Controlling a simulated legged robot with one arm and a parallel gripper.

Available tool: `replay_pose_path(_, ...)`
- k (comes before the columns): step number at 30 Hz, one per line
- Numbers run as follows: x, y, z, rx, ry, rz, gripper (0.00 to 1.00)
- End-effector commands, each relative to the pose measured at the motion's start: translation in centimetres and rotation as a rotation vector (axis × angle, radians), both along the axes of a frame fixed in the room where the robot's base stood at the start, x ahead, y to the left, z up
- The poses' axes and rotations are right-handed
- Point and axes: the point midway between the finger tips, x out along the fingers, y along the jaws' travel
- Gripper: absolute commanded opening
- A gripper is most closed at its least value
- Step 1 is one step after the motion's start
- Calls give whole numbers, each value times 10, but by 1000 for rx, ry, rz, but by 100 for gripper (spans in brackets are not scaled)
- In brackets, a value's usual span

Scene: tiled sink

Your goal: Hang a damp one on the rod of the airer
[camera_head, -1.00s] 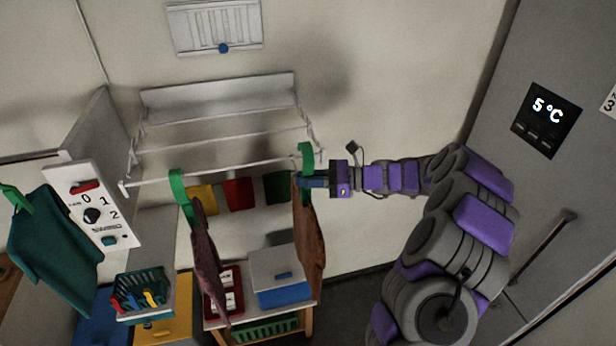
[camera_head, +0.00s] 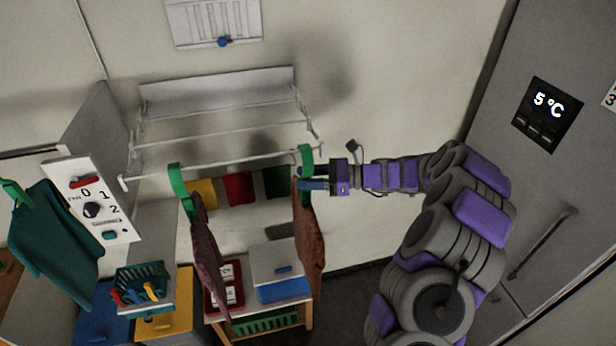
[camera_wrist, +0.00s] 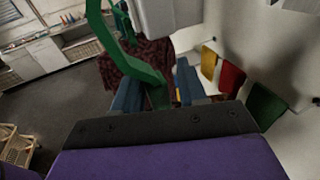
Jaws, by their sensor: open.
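The airer's front rod (camera_head: 235,164) is fixed to the wall. A brown cloth (camera_head: 309,235) on a green hook (camera_head: 306,155) hangs at its right end. A maroon cloth (camera_head: 207,250) on another green hook (camera_head: 177,182) hangs further left on the rod. My gripper (camera_head: 303,177) is open at the lower part of the right green hook. In the wrist view, that green hook (camera_wrist: 130,62) runs down between my two blue fingers (camera_wrist: 157,88); whether they touch it I cannot tell. Maroon cloth (camera_wrist: 120,72) shows beyond it.
A teal cloth (camera_head: 55,240) hangs at the far left near a switch panel (camera_head: 92,205). A basket of coloured pegs (camera_head: 142,285) sits below. Yellow, red and green cloths (camera_head: 239,188) hang at the wall. A low shelf unit (camera_head: 262,318) with bins stands beneath the rod.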

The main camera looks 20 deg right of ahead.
Motion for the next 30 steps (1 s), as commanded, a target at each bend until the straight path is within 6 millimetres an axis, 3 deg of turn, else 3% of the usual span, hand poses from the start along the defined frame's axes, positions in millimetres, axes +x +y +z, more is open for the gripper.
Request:
replay_pose_path(11, -3, -11, 0, 0, -1, -2, 41)
replay_pose_path(30, -43, -137, 10, -2, -1, -5, 41)
